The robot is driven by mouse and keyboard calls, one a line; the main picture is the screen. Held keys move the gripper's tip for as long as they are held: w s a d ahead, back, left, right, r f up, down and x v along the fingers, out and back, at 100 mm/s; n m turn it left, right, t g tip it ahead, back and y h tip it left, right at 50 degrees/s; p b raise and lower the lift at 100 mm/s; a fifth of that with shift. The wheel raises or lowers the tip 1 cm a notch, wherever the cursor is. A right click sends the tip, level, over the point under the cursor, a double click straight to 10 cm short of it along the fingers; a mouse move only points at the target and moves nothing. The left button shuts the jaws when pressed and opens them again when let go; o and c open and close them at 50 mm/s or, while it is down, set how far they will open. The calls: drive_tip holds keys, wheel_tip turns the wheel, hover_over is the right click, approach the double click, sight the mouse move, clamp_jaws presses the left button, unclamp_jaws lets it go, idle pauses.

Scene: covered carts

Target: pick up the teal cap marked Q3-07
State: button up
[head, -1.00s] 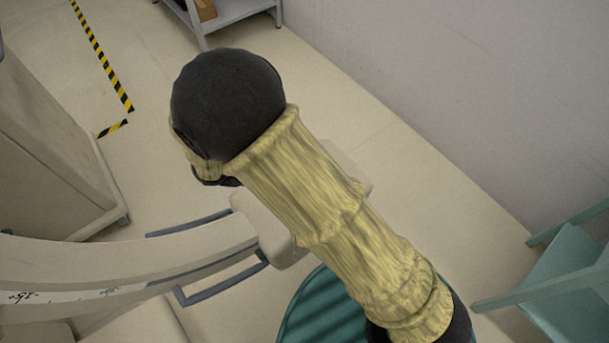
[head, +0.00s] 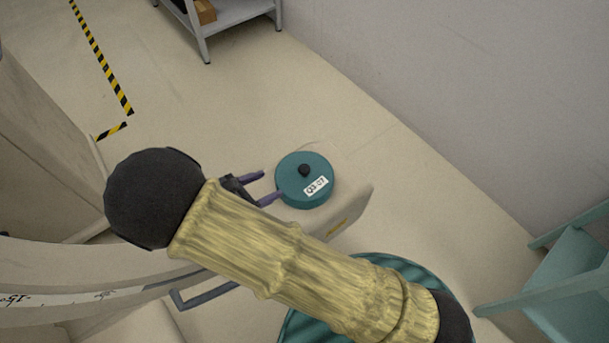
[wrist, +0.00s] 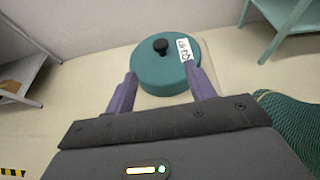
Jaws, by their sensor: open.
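The teal cap (head: 291,188) is a round, flat lid with a black knob and a white label that appears to read Q3-07. It sits on a pale flat surface in the head view. It also shows just ahead of my fingers in the wrist view (wrist: 166,70). My gripper (head: 270,186) is open, its two purple fingers pointing at the cap's left side in the head view. In the wrist view the open gripper (wrist: 160,86) has a finger at each side of the cap's near edge. I cannot tell whether they touch it.
A teal ribbed round object (head: 405,268) lies partly under my arm. A teal chair-like piece (head: 565,270) stands at the right. A grey shelf (head: 232,22) stands at the back by the wall. A large beige machine (head: 45,150) fills the left. Open floor lies beyond the cap.

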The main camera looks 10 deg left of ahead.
sight(302, 170)
drive_tip(key=x, duration=0.9)
drive_tip(key=shift+b, duration=0.35)
drive_tip(key=x, duration=0.5)
drive_tip(key=shift+d+f+b, duration=0.1)
drive_tip(key=shift+f+b, duration=0.05)
drive_tip(key=shift+b, duration=0.15)
drive_tip(key=c, duration=1.1)
wheel_tip(302, 170, up, 10)
drive_tip(key=shift+r+p, duration=0.1)
drive_tip(key=shift+p, duration=0.75)
